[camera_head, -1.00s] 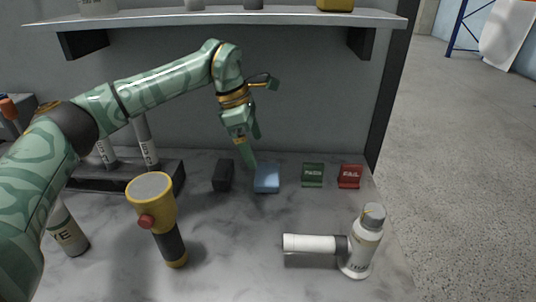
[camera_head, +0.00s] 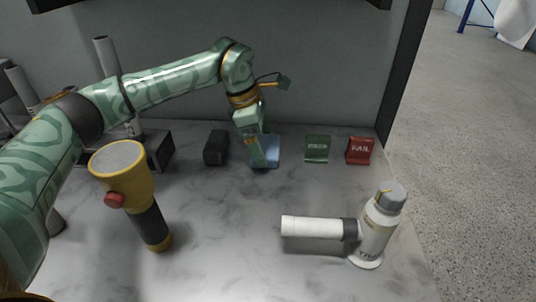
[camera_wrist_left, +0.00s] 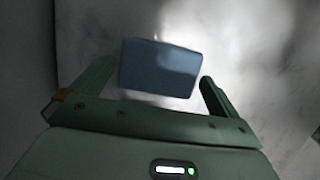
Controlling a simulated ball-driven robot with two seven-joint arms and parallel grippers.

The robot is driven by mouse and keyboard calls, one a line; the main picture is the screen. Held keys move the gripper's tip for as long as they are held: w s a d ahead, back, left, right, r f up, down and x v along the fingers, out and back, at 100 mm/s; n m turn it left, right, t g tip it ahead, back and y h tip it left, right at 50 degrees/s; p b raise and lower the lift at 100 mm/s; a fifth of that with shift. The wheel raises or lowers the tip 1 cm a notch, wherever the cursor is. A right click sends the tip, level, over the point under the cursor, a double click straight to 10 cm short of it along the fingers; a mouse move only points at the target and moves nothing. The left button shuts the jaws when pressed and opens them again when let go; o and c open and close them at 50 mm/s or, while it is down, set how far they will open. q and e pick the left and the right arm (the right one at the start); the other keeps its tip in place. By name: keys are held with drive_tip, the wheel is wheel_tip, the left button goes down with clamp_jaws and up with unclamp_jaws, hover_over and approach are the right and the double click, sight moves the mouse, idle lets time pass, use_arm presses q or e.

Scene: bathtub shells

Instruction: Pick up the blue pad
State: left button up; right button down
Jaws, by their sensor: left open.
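The blue pad (camera_head: 267,154) is a small block on the marble-look worktop near the back wall. My left gripper (camera_head: 263,157) hangs over it in the head view and hides part of it. In the left wrist view the blue pad (camera_wrist_left: 160,68) appears between the two fingers of the open left gripper (camera_wrist_left: 155,85), slightly tilted and apart from both fingers. Nothing is held. Whether the fingertips are down at the pad's height is hard to tell. My right gripper is not in view.
A black block (camera_head: 215,148) lies left of the pad. A green stand (camera_head: 317,149) and a red FAIL stand (camera_head: 360,151) are to its right. A yellow-and-black torch-like tool (camera_head: 135,190) stands front left. A white bottle (camera_head: 376,228) with a white tube (camera_head: 311,228) is front right.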

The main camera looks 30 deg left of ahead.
use_arm(q)
drive_tip(key=shift+x, duration=0.85)
drive_tip(key=shift+r, duration=0.2)
drive_tip(key=c, duration=0.7)
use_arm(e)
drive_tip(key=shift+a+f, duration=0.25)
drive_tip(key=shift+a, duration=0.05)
use_arm(q)
drive_tip(key=shift+r+p, duration=0.3)
drive_tip(key=shift+r, duration=0.15)
wheel_tip(320, 180, up, 3)
drive_tip(key=shift+r+p, duration=0.1)
drive_tip(key=shift+p, duration=0.8)
drive_tip(key=s+a+r+p, duration=0.1)
drive_tip(key=s+r+p, duration=0.1)
drive_tip(key=s+r, duration=0.1)
drive_tip(key=s+a+r+p, duration=0.2)
drive_tip(key=s+r, duration=0.1)
drive_tip(key=s, duration=0.2)
drive_tip(key=s+a+r+p, duration=0.2)
drive_tip(key=s+r, duration=0.1)
drive_tip(key=s, duration=0.2)
drive_tip(key=shift+a, duration=0.15)
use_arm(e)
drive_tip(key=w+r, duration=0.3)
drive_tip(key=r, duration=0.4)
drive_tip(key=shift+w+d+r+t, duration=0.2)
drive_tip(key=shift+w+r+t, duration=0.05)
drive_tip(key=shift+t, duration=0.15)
